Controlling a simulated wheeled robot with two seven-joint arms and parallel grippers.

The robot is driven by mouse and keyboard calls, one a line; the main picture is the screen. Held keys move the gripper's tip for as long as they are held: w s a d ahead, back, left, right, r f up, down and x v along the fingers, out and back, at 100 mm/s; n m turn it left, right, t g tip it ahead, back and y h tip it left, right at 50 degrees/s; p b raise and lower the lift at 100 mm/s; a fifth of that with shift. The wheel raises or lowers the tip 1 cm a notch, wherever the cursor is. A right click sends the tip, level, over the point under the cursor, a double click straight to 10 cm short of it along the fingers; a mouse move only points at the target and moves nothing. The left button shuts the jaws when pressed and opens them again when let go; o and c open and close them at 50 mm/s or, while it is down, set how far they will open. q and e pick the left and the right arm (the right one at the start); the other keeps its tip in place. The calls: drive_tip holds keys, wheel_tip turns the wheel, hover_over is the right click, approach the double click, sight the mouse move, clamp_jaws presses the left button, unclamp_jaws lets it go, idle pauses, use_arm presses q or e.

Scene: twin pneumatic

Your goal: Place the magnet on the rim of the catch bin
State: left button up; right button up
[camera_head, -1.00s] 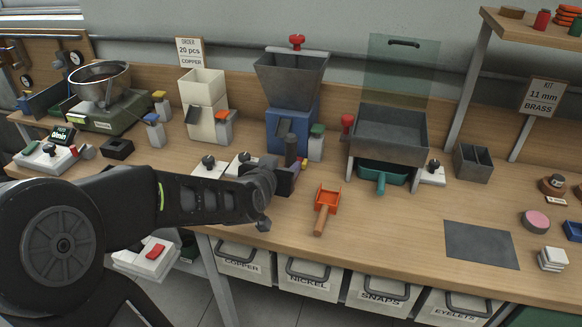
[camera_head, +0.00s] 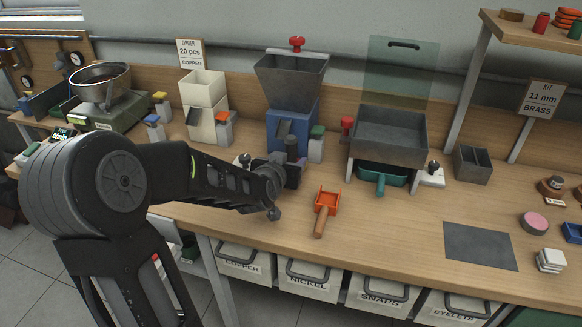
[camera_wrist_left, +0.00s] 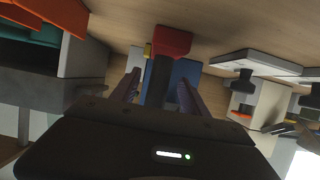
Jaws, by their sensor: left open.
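My left gripper (camera_head: 291,168) is open, in front of the blue-based hopper on the bench. A dark upright cylinder (camera_head: 291,146), possibly the magnet's handle, shows just above it. In the left wrist view a dark bar (camera_wrist_left: 158,82) lies between the two spread fingers, and a red block (camera_wrist_left: 172,42) with a yellow bit beside it is just beyond. I cannot tell whether the fingers touch the bar. No catch bin is clearly identifiable; a teal tray (camera_head: 380,178) sits under the grey sieve box. My right gripper is not in view.
An orange scoop (camera_head: 326,203) lies right of my gripper. The blue-based hopper (camera_head: 292,95) stands close behind it. A white dispenser (camera_head: 203,105) is to the left, and the grey sieve box (camera_head: 389,135) to the right.

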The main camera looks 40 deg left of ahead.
use_arm(q)
drive_tip(key=shift+c, duration=0.3)
clamp_jaws()
idle(0.6)
idle(0.8)
drive_tip(key=shift+r, duration=0.1)
